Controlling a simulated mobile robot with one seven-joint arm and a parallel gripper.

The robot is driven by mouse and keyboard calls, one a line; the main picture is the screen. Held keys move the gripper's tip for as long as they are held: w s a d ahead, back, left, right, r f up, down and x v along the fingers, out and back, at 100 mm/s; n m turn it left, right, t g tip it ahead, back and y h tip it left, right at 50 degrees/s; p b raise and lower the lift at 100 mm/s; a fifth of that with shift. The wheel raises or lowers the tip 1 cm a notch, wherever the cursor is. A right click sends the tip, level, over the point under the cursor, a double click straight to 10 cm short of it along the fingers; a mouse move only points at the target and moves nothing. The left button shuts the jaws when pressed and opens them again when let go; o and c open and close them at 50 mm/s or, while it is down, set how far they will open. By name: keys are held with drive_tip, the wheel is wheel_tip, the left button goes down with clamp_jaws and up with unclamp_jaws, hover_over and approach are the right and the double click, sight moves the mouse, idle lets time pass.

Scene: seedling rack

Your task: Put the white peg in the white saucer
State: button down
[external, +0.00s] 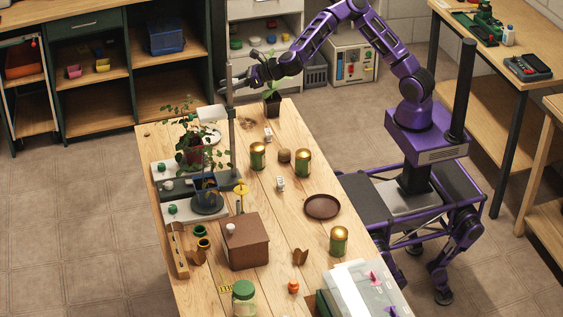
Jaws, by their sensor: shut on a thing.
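My gripper (224,86) is above the far left end of the wooden table, beside the top of a grey upright post. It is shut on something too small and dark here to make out. I cannot tell whether that is the white peg. A pale round dish (213,137), partly hidden by a leafy plant, may be the white saucer; it lies below my gripper. A small white round-topped piece (230,229) sits on a brown box; I cannot tell whether it is a peg.
The grey post (232,140) rises close to my gripper. The potted plant (192,150) stands left of it, a seedling pot (271,102) right. Gold-topped green jars (303,162), a brown plate (322,206) and the brown box (243,250) occupy the table (285,222).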

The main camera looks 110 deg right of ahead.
drive_tip(key=w+d+f+n+y+b, duration=0.2)
drive_tip(key=w+d+f, duration=0.5)
drive_tip(key=d+f, duration=0.3)
drive_tip(key=n+t+y+b, duration=0.1)
drive_tip(key=n+y+b, duration=0.1)
drive_tip(key=y+b, duration=0.1)
hover_over(199, 129)
drive_tip(key=a, duration=0.5)
wheel_tip(199, 129, down, 12)
drive_tip(key=shift+w+f+b, duration=0.15)
drive_tip(key=shift+f+b, duration=0.8)
drive_tip(key=shift+f, duration=0.85)
drive_tip(key=shift+w+f+b, duration=0.15)
drive_tip(key=shift+f+b, duration=0.8)
drive_tip(key=shift+f, duration=0.8)
drive_tip(key=shift+c, duration=0.9)
unclamp_jaws()
wheel_tip(199, 129, up, 7)
drive_tip(key=p, duration=0.4)
